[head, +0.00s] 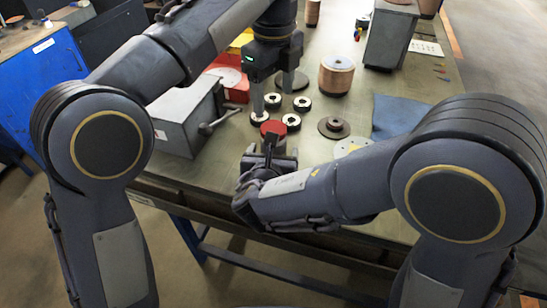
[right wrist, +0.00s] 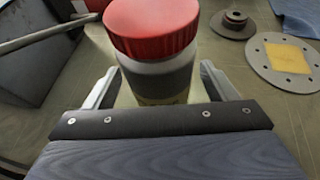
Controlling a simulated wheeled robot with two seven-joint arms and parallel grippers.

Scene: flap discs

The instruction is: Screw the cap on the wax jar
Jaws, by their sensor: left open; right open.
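The wax jar (right wrist: 160,80) stands upright on the table in the right wrist view, between the fingers of my right gripper (right wrist: 158,74). That gripper is open, with a finger on each side of the jar. The red cap (right wrist: 152,27) sits on top of the jar; I cannot tell how tight it is. In the head view the cap (head: 273,128) shows just beyond my right gripper (head: 270,150), and the jar body is mostly hidden. My left gripper (head: 273,98) points down, open and empty, just behind the cap.
Several small dark rings (head: 302,104) lie behind the jar. A copper-coloured spool (head: 336,76), a hubbed disc (head: 333,127) and a blue cloth (head: 396,115) are to the right.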

